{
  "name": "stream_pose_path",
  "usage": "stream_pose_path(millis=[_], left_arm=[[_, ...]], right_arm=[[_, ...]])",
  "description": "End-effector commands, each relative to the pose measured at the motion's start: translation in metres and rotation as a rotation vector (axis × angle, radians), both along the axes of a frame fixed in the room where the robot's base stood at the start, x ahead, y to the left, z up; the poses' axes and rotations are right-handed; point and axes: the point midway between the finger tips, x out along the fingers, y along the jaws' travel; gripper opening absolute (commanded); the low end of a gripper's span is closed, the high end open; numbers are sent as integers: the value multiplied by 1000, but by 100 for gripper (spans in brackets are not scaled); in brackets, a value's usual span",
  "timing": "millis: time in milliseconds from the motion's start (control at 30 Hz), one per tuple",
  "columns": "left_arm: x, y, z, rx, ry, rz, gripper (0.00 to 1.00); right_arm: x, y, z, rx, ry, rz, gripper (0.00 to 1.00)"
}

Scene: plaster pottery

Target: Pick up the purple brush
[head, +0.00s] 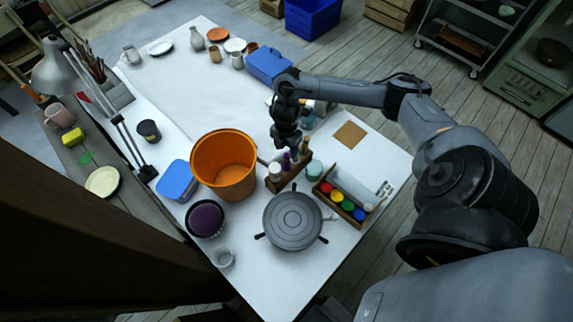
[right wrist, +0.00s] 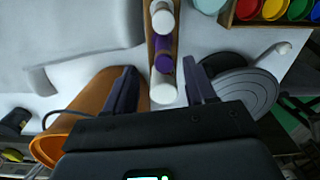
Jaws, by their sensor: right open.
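The purple brush (head: 286,162) stands upright in a small wooden rack (head: 287,182) near the middle of the white table, between pale-topped items. In the right wrist view the purple brush (right wrist: 164,66) shows end-on in the wooden rack, just beyond the fingertips. My right gripper (head: 287,148) hangs just above and behind the rack. In the right wrist view my right gripper (right wrist: 162,84) is open, with its two dark fingers to either side of the rack's row and nothing gripped. The brush's lower part is hidden. My left gripper is not in view.
An orange bucket (head: 224,165) stands close left of the rack and a grey turntable (head: 293,220) close in front. A paint box (head: 345,202) and teal-lidded jar (head: 314,169) are to the right.

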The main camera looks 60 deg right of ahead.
Motion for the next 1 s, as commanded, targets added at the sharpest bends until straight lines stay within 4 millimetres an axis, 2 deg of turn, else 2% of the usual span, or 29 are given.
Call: stream_pose_path(millis=[100,367,700,1000], left_arm=[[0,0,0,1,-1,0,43],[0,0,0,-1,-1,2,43],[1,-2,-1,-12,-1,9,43],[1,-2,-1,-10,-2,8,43]], right_arm=[[0,0,-13,0,0,-1,55],[-1,2,-28,0,0,0,55],[-5,5,-68,0,-1,-2,55],[-4,5,-73,-1,-3,1,55]])
